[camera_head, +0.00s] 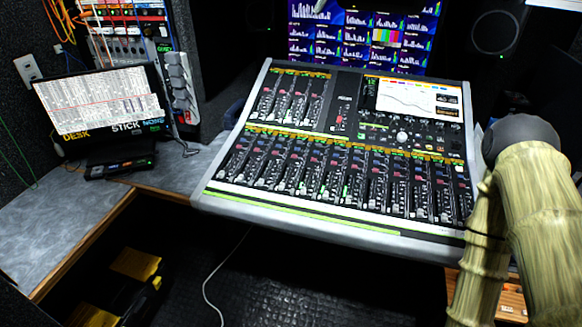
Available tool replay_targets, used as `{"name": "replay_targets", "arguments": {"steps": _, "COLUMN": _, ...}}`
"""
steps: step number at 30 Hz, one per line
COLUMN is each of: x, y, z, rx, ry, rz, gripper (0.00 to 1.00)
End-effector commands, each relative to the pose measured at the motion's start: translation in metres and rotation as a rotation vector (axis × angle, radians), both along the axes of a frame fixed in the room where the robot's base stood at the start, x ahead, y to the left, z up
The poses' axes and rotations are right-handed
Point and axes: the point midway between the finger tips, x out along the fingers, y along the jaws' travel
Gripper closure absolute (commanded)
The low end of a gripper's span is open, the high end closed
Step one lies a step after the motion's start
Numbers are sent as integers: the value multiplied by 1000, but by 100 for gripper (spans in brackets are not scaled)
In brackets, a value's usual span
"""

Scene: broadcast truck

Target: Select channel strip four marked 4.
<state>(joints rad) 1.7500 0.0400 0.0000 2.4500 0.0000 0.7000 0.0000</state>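The mixing console (300,220) stands tilted in the middle of the head view. It has a silver rim and a lower row of several channel strips (320,175) with dark faces and small knobs or keys. A shorter group of strips (292,97) sits at its upper left. The strip numbers are too small to read, so I cannot tell which strip is marked 4. My arm (540,215), with a bamboo-like surface and a grey rounded joint, stands at the right and covers the console's lower right corner. My gripper is not in view.
A lit display (420,98) sits at the console's upper right. Behind it is a large monitor wall (365,38). A laptop-like screen (105,105) stands on the grey desk (60,235) at left, beside a cabled rack (125,40). Yellow cases (137,264) lie on the dark floor.

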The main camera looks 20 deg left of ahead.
Motion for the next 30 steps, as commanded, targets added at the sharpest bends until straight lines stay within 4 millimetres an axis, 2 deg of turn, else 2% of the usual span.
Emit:
{"name": "replay_targets", "arguments": {"steps": 7, "x": 0, "y": 0, "z": 0, "rx": 0, "ry": 0, "rz": 0, "gripper": 60}}
{"name": "replay_targets", "arguments": {"steps": 8, "x": 0, "y": 0, "z": 0, "rx": 0, "ry": 0, "rz": 0, "gripper": 64}}
{"name": "replay_targets", "arguments": {"steps": 14, "x": 0, "y": 0, "z": 0, "rx": 0, "ry": 0, "rz": 0, "gripper": 100}}
{"name": "replay_targets", "arguments": {"steps": 30, "x": 0, "y": 0, "z": 0, "rx": 0, "ry": 0, "rz": 0, "gripper": 100}}
